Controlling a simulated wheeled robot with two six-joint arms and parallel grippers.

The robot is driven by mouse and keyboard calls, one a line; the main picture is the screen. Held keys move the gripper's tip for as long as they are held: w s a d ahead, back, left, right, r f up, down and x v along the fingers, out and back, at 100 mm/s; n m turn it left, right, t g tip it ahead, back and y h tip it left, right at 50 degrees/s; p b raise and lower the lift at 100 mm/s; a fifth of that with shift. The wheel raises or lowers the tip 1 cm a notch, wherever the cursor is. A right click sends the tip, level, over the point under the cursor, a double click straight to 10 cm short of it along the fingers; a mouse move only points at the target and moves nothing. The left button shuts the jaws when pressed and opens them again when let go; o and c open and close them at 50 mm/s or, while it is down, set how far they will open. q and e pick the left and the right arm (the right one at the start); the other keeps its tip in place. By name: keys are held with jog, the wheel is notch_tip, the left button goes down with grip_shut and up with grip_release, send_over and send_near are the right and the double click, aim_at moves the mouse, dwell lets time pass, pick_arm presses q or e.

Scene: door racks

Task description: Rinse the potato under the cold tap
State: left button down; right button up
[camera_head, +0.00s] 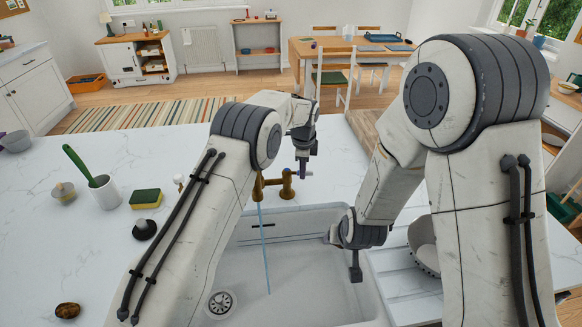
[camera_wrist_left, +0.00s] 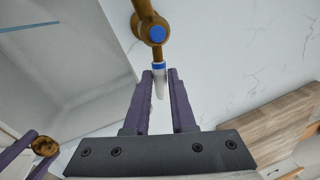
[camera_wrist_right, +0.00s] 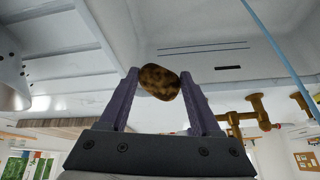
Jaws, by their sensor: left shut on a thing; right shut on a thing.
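The brass tap (camera_head: 287,185) stands behind the sink (camera_head: 240,265). A thin blue water stream (camera_head: 265,255) falls from its spout. My left gripper (camera_head: 304,172) is at the tap; in the left wrist view its fingers close around a white lever (camera_wrist_left: 159,80) with a blue ring, beside a blue-marked brass knob (camera_wrist_left: 156,34). My right gripper (camera_head: 355,272) is low over the sink's right part. In the right wrist view it is shut on a brown potato (camera_wrist_right: 159,81). The stream (camera_wrist_right: 280,45) runs to the right of the potato, apart from it.
A brown lump (camera_head: 67,310) lies on the counter at front left. A yellow-green sponge (camera_head: 146,199), a dark stopper-like thing (camera_head: 144,229) and a white cup with a green brush (camera_head: 104,192) stand left of the sink. A ribbed drainboard (camera_head: 400,285) and a pale bowl (camera_head: 424,245) are right.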

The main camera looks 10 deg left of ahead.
pick_arm(q)
jog(key=c, duration=0.8)
grip_release()
jog(key=shift+o, duration=0.2)
pick_arm(e)
notch_tip(320, 180, down, 3)
jog(key=b, duration=0.3)
jog(key=shift+f, duration=0.1)
pick_arm(q)
notch_tip(320, 180, up, 12)
jog(key=s, duration=0.2)
jog(key=shift+s, duration=0.2)
